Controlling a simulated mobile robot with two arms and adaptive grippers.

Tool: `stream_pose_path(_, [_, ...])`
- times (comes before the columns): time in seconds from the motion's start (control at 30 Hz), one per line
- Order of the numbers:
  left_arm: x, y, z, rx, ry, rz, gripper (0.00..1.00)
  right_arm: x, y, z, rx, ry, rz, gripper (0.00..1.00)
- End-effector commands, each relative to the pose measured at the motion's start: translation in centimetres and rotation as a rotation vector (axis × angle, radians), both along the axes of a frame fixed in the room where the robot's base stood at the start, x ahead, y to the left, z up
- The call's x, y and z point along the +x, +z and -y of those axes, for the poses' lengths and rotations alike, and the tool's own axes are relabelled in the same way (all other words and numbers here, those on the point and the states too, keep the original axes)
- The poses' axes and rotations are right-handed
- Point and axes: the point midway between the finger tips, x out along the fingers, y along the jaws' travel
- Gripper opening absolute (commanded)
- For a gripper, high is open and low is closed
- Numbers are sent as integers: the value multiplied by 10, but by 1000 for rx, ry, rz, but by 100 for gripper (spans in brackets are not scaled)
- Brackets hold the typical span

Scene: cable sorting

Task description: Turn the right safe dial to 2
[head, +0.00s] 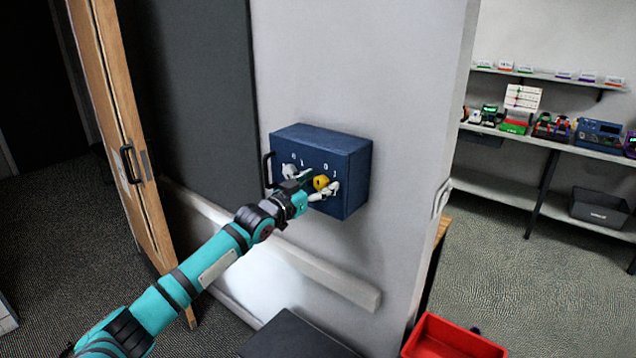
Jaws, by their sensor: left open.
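A dark blue safe (349,163) is fixed to the grey wall, with a black handle (267,170) at its left edge. Small white digits show above the dials; those near the right dial look like 0 and 1, and the rest are hidden or too small to read. The right dial (321,183) is yellow. My left gripper (317,182) is open at the safe's front, its fingers beside the yellow dial; I cannot tell whether they touch it. A pale grey shape left of it may be the left dial or a finger. My right gripper is not in view.
A wooden door (116,120) stands open at the left. A wall rail (330,280) runs below the safe. A red bin (450,338) is at the bottom right. Beyond the wall's edge are shelves with devices and a black bin (598,209).

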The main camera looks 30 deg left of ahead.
Motion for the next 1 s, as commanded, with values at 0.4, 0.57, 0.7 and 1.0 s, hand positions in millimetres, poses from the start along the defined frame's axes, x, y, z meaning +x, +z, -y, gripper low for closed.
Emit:
stream_pose_path(0.4, [0, 0, 0, -1, 0, 1, 32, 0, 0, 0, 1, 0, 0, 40])
stream_pose_path(0.57, [0, 0, 0, -1, 0, 1, 11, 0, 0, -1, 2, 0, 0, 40])
stream_pose_path(0.7, [0, 0, 0, 2, 0, 1, 7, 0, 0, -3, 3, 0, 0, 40])
stream_pose_path(1.0, [0, 1, 0, 90, 1, 9, 7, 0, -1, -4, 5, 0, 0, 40])
